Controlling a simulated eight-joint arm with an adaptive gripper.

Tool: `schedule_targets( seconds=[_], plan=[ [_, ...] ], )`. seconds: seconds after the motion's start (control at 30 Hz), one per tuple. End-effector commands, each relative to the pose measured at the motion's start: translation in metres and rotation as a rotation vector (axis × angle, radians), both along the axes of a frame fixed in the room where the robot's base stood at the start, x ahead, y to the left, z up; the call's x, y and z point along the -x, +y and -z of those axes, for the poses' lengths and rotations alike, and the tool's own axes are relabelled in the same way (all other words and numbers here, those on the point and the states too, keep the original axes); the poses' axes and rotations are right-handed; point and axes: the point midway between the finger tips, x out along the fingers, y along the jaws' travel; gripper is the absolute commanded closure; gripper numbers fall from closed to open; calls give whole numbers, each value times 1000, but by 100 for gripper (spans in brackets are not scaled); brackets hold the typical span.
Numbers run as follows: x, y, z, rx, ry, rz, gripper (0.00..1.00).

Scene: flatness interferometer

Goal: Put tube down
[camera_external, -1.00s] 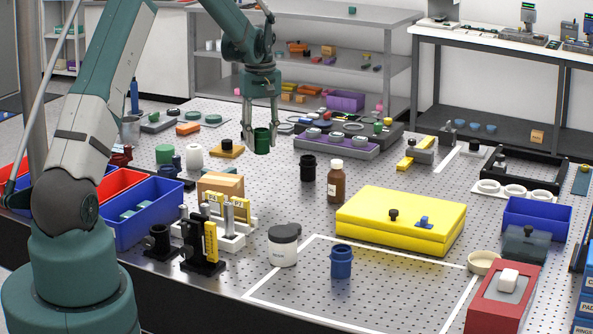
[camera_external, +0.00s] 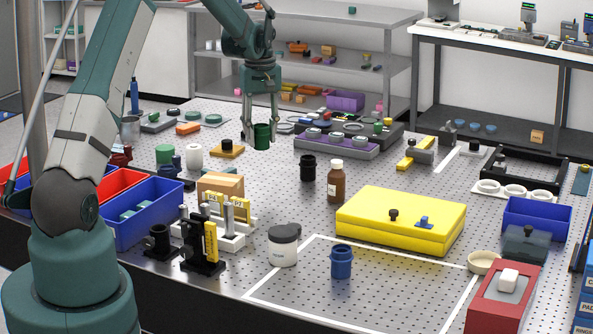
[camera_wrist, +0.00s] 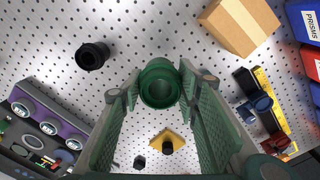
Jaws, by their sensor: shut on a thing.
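A dark green tube (camera_external: 262,136) is held between the fingers of my gripper (camera_external: 262,122) in the external view. In the wrist view the green tube (camera_wrist: 160,85) shows end-on, its round opening facing the camera, between the two green fingers of my gripper (camera_wrist: 158,95). My gripper is shut on it. The tube is upright; its height above the perforated table (camera_external: 285,185) is hard to judge. A black tube (camera_external: 307,168) stands to the right, also seen in the wrist view (camera_wrist: 92,56). A blue tube (camera_external: 341,262) stands inside a white outlined square at the front.
A yellow plate with a black knob (camera_external: 236,152) lies left of the held tube, near a white bottle (camera_external: 194,157). A cardboard box (camera_external: 221,186), brown bottle (camera_external: 336,185), purple tray (camera_external: 336,148) and yellow case (camera_external: 402,221) surround it. Bare table lies between them.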

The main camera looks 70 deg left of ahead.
Motion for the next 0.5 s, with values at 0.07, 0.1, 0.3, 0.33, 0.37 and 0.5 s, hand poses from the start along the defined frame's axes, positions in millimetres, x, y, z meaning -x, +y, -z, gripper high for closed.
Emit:
schedule_targets(
  seconds=[0.07,0.1,0.3,0.33,0.37,0.5],
  plan=[
    [0,0,-11,0,0,0,81],
    [0,0,-17,0,0,0,81],
    [-7,-8,-41,0,0,8,81],
    [-10,-13,-40,0,0,12,81],
    [-14,-18,-40,0,0,16,81],
    [-32,-44,-41,0,0,38,81]
  ],
)
